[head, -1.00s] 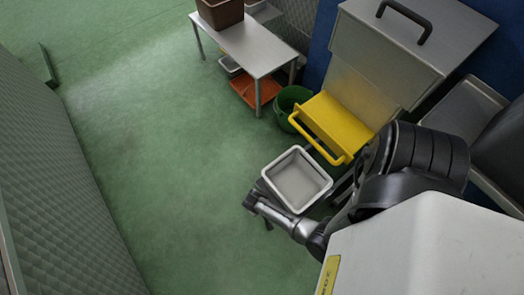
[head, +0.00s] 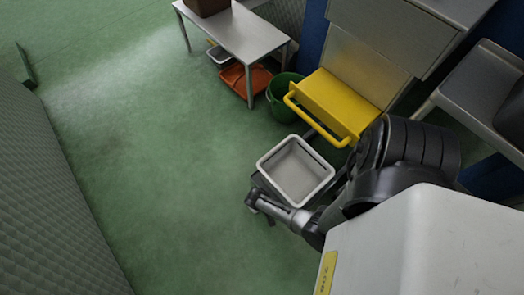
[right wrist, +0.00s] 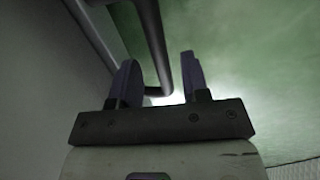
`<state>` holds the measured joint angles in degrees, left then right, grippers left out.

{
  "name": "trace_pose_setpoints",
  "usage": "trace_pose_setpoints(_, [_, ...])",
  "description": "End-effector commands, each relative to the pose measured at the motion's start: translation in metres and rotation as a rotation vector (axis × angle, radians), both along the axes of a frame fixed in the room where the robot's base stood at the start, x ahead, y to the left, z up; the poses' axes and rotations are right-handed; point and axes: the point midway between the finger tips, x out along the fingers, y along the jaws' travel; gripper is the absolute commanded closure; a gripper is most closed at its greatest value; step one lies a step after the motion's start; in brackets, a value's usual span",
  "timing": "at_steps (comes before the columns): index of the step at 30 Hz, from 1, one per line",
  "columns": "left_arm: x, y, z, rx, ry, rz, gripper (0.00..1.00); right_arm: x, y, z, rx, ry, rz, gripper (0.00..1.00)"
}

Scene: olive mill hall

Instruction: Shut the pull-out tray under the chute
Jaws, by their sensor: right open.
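The pull-out tray (head: 262,165), a pale square bin with an empty grey inside, stands out in front of the steel chute housing (head: 365,60) in the head view. A yellow part with a bar handle (head: 335,103) juts from the housing above and behind it. My right gripper (head: 257,202) is low at the tray's near left side. In the right wrist view, its jaws (right wrist: 159,68) are open, and a grey bent bar (right wrist: 155,45) shows between the fingers; contact cannot be told. My arm hides part of the tray's right side and supports. My left gripper is not in view.
A steel table (head: 232,32) with a brown crate (head: 205,5) stands at the back. An orange tray (head: 246,80) lies under it, and a green bucket (head: 285,97) stands beside the yellow part. Green floor left of the tray is clear. A quilted wall (head: 45,200) runs along the left.

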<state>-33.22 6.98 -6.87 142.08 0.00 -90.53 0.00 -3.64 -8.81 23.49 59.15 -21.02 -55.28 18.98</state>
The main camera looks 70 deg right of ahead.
Motion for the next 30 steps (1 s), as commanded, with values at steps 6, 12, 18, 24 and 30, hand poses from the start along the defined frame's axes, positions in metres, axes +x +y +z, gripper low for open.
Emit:
trace_pose_setpoints(6, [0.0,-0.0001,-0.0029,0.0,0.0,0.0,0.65,-0.0006,-0.0006,-0.0035,0.0,0.0,0.0,0.58])
trace_pose_setpoints(12, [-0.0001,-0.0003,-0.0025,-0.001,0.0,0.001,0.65,-0.0007,-0.0006,-0.0033,0.001,0.001,0.0,0.58])
trace_pose_setpoints(18, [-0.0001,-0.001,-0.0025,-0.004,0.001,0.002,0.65,-0.0008,-0.0005,-0.0033,0.001,0.001,0.0,0.77])
trace_pose_setpoints(24, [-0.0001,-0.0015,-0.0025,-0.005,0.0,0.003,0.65,-0.0008,-0.0005,-0.0033,0.0,0.001,0.0,0.96])
trace_pose_setpoints(30, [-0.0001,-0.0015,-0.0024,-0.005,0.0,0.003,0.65,-0.0009,-0.0004,-0.0033,0.0,0.001,0.0,1.0])
